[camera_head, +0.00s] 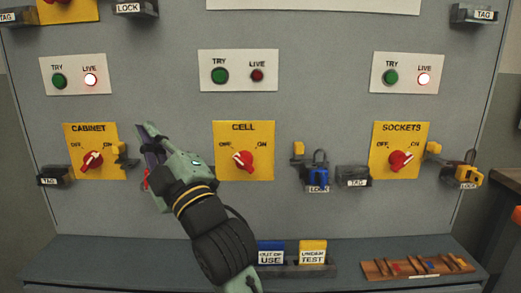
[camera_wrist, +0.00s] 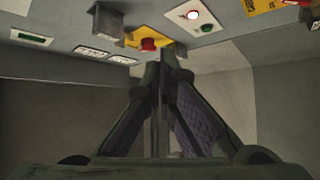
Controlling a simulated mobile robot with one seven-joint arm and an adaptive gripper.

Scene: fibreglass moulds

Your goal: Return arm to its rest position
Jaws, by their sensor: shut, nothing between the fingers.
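My gripper (camera_head: 147,150) is in front of the grey panel in the head view, between the CABINET switch plate (camera_head: 107,169) and the CELL switch plate (camera_head: 257,131). My arm reaches up to it from the bottom centre. In the wrist view the fingers (camera_wrist: 164,58) come together at their tips and hold nothing. A red rotary knob (camera_head: 92,160) is on the CABINET plate, just left of the gripper. I cannot tell from the picture whether the fingers touch the panel.
A blue padlock (camera_head: 318,176) hangs right of the CELL plate. The SOCKETS plate (camera_head: 397,134) is at the right. OUT OF USE (camera_head: 271,253) and UNDER TEST (camera_head: 312,252) signs stand on the ledge below, near a wooden rack (camera_head: 390,271). Tag holders stick out from the panel.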

